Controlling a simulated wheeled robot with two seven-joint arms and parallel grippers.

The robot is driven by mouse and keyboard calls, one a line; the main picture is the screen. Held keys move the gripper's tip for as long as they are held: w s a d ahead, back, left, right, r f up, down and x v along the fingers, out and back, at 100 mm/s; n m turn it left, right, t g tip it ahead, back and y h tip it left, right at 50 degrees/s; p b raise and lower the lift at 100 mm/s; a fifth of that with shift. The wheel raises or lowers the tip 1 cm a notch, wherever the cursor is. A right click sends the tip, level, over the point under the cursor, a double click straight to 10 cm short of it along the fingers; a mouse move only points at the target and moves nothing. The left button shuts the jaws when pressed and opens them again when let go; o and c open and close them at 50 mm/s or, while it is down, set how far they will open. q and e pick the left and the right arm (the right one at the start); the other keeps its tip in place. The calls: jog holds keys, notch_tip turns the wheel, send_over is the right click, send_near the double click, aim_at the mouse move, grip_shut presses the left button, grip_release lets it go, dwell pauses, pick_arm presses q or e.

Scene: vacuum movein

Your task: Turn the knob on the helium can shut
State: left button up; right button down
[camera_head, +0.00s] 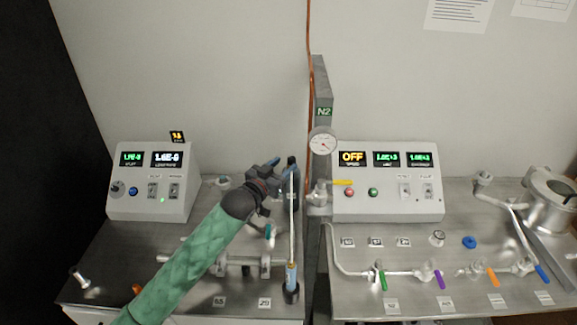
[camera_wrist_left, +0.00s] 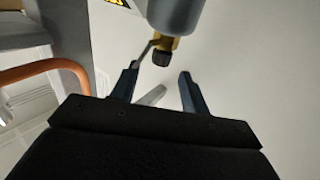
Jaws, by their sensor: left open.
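The helium can (camera_wrist_left: 176,10) is a grey cylinder at the top of the left wrist view. Its brass valve (camera_wrist_left: 164,43) carries a dark round knob (camera_wrist_left: 161,59). My left gripper (camera_wrist_left: 159,71) is open, with one finger on each side of the knob's line. The knob appears at or just beyond the fingertips, and I see no clear contact. In the head view my left gripper (camera_head: 282,170) is at the can's upper end, near the grey post, and largely hides the can and knob. My right gripper is not in view.
A grey post (camera_head: 322,90) with a gauge (camera_head: 323,142) stands just right of the gripper. Pipes and coloured valve handles cover the right bench.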

pick_arm(q)
jog(key=shift+b+v, duration=0.35)
jog(key=shift+v, duration=0.9)
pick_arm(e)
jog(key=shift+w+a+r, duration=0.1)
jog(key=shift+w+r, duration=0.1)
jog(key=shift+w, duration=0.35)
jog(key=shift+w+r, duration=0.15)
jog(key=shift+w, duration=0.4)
pick_arm(q)
jog(key=shift+d+r, duration=0.1)
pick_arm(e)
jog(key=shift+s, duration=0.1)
